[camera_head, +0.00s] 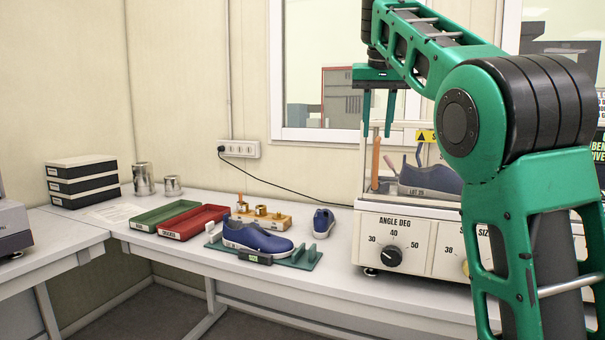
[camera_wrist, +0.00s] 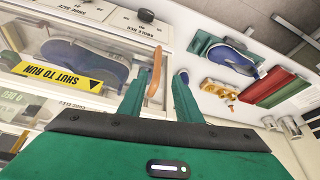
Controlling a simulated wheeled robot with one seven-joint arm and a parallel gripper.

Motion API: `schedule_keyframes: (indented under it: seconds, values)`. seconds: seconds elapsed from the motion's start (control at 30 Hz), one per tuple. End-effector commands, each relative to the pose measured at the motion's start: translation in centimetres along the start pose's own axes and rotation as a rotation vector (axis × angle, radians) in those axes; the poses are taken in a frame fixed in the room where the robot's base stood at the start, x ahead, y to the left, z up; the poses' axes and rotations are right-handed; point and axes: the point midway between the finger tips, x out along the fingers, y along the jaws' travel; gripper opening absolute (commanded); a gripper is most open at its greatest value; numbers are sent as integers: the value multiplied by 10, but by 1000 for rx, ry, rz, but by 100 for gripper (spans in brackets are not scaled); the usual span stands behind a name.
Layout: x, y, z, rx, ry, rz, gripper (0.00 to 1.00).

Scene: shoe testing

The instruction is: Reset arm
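My green gripper (camera_head: 377,130) hangs with its fingers pointing down above the left end of the white testing machine (camera_head: 400,228). Its two fingers are apart with nothing held between them; the wrist view also shows the gap (camera_wrist: 158,97). An orange handle (camera_head: 376,158) stands upright on the machine below the fingers, and in the wrist view the orange handle (camera_wrist: 154,75) shows beyond the fingertips. A blue shoe (camera_head: 425,178) sits behind the machine's clear cover, beside a yellow "SHUT TO RUN" label (camera_wrist: 57,75). My arm hides the machine's right part.
A blue shoe (camera_head: 255,238) lies on a green stand (camera_head: 305,258) on the table. Another small shoe (camera_head: 323,222), a wooden block with brass pieces (camera_head: 270,220), a red tray (camera_head: 190,224), a green tray (camera_head: 150,220) and metal cups (camera_head: 144,180) stand left of the machine.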

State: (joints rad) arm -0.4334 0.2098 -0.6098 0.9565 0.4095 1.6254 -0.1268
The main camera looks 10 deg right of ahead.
Motion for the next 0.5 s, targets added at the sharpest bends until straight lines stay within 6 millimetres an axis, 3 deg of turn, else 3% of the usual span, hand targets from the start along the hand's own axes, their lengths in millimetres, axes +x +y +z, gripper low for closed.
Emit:
schedule_keyframes:
  seconds: [0.13,0.27,0.5]
  values:
    - [7,13,4,11,-15,2,31]
    - [28,47,20,38,-56,9,31]
    - [84,121,84,86,-155,20,31]
